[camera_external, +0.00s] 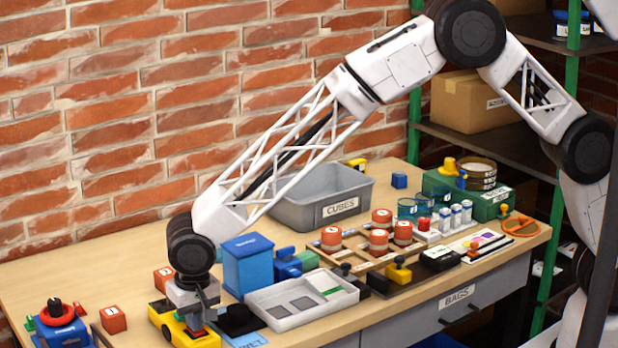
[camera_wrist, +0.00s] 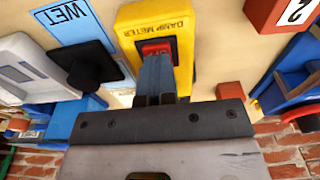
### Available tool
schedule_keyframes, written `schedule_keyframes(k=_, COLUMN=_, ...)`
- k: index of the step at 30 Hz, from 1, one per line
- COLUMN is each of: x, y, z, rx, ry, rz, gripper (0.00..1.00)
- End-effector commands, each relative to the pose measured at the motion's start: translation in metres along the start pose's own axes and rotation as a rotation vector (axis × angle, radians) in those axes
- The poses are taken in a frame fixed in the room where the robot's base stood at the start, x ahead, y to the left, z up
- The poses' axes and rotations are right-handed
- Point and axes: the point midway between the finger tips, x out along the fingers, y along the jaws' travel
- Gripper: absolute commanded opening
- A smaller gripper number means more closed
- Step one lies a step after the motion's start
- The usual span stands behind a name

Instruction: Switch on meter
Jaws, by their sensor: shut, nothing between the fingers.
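The yellow meter lies on the bench at the front left in the external view (camera_external: 207,341). In the wrist view the same meter (camera_wrist: 127,18) is labelled "DAMP METER" and has a red switch (camera_wrist: 153,46) set in its face. My gripper (camera_external: 196,326) points straight down over the meter. In the wrist view my gripper's closed fingers (camera_wrist: 156,60) are at the near edge of the red switch and partly hide it. The fingers hold nothing. I cannot tell whether they touch the switch or which way it is set.
A grey tray (camera_external: 292,318), a blue bin (camera_external: 247,265) and a blue device with a red ring (camera_external: 62,330) stand nearby.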

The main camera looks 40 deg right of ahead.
Motion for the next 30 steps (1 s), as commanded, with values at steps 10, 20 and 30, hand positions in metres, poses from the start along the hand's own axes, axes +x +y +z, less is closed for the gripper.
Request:
schedule_keyframes(k=10, x=-0.019, y=0.0, z=0.0, rx=0.0, ry=0.001, rz=-0.001, gripper=0.0)
schedule_keyframes(k=20, x=-0.071, y=0.0, z=0.0, rx=0.0, ry=0.001, rz=-0.003, gripper=0.0)
schedule_keyframes(k=30, x=-0.122, y=0.001, z=0.0, rx=0.0, ry=0.0, rz=-0.001, gripper=0.0)
